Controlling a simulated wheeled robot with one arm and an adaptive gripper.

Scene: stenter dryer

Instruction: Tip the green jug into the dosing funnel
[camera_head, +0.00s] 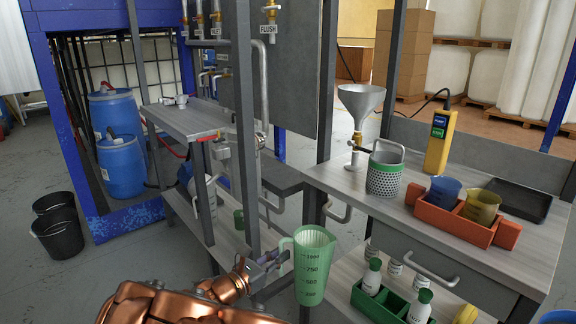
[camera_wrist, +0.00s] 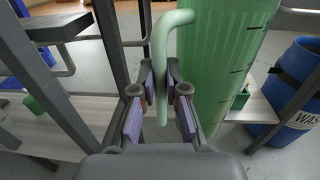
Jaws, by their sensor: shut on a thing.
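The green jug (camera_head: 313,266) is translucent, with dark volume marks, and hangs upright in the air in front of the benches. My gripper (camera_head: 276,259) is at its left side, shut on its handle. In the wrist view my gripper (camera_wrist: 160,100) has its purple pads on either side of the handle of the green jug (camera_wrist: 218,60). The dosing funnel (camera_head: 361,98) is a grey metal cone on a brass valve and stand at the back left of the right bench. It is above and to the right of the jug, well apart from it. The jug's contents cannot be made out.
The right bench (camera_head: 340,178) holds a perforated metal basket (camera_head: 384,175), a red caddy (camera_head: 455,222) with blue and yellow jugs, a yellow pendant (camera_head: 439,140) and a black tray (camera_head: 513,203). A green crate (camera_head: 380,302) of bottles is below. A grey post (camera_head: 327,80) stands left of the funnel.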

